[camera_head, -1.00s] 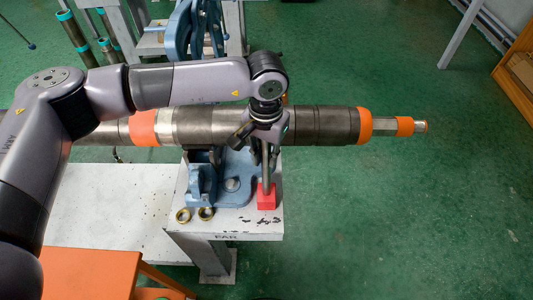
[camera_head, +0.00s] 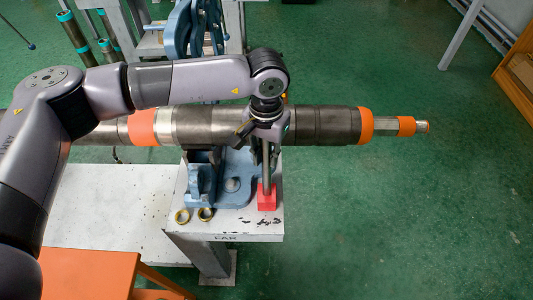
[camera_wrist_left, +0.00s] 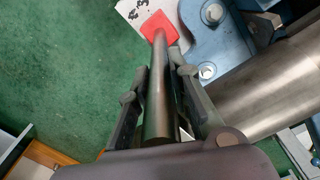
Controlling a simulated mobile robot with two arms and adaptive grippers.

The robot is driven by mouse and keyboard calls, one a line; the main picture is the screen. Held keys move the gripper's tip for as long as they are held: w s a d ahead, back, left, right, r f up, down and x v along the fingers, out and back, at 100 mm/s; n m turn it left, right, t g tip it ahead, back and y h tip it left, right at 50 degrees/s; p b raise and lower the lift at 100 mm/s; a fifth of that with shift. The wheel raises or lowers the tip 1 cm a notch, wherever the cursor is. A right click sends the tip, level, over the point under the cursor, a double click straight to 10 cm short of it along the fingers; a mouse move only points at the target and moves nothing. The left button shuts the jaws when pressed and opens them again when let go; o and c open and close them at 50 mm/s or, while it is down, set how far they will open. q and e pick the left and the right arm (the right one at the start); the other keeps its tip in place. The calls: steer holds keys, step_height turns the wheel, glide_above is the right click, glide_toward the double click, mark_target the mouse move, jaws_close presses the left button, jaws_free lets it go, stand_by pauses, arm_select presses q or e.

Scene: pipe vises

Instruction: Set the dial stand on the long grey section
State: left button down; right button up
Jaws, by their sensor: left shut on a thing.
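The dial stand shows as a red block (camera_head: 267,201) at the lower end of a grey rod. My left gripper (camera_head: 265,148) is shut on the rod, with the red block below the fingers. In the left wrist view the rod (camera_wrist_left: 159,90) runs between the two fingers to the red block (camera_wrist_left: 159,27). I cannot tell whether the block touches the white bench top. A dial cannot be made out. The long grey section (camera_head: 205,125) of the pipe lies level between orange bands, behind the gripper and partly hidden by it. My right gripper is out of view.
A blue vise (camera_head: 233,185) under the pipe stands on the white bench (camera_head: 110,210), close left of the red block. An orange stand (camera_head: 90,275) is at the lower left. Green floor is free at right.

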arm_select(q)
steer(key=shift+f+b, duration=0.15)
steer(key=shift+b, duration=0.25)
stand_by(0.8)
steer(key=c, duration=1.4)
jaws_free()
steer(key=shift+s+f, duration=0.1)
steer(key=shift+f, duration=0.15)
steer(key=shift+r, duration=0.2)
steer(key=shift+r+p, duration=0.95)
steer(key=shift+r, duration=2.5)
